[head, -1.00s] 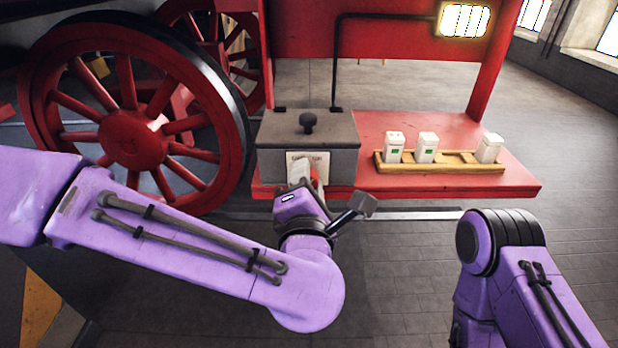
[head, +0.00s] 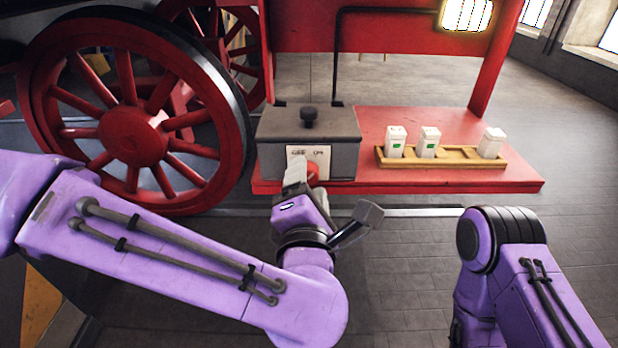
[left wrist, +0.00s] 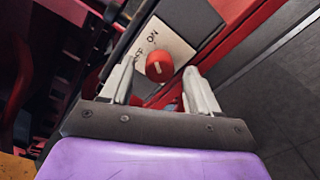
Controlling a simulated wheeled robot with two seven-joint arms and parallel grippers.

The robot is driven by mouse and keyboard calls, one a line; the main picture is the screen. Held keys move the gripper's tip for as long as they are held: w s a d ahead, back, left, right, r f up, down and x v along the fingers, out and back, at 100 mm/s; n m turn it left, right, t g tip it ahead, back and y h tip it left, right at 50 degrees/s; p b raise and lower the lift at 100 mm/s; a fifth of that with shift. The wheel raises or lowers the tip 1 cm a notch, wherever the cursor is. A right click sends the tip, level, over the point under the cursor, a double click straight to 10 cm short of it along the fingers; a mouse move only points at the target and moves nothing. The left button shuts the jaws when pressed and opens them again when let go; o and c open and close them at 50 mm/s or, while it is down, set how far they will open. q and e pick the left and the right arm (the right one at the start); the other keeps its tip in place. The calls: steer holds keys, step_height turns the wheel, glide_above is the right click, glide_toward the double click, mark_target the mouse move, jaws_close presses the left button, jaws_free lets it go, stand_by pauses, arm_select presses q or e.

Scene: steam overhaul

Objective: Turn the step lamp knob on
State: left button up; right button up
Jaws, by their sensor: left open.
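The red step lamp knob (left wrist: 159,67) sits on a pale label plate (left wrist: 165,45) marked with ON and another word, on the front of the grey box (head: 280,160). In the head view the knob (head: 313,172) shows just right of my left gripper (head: 297,172), which partly hides the plate. In the left wrist view my left gripper (left wrist: 160,88) is open, with one finger on each side of the knob and gaps visible between. A lamp (head: 466,14) at the top right is glowing. My right arm shows at the lower right, but its gripper is out of view.
The grey box stands on a red step (head: 450,125). A wooden tray (head: 440,162) with several white containers sits to its right. A large red wheel (head: 135,135) stands left of the box. The floor at right is clear.

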arm_select(q)
steer(key=s+b, duration=0.1)
steer(key=s, duration=0.7)
steer(key=shift+r, duration=0.1)
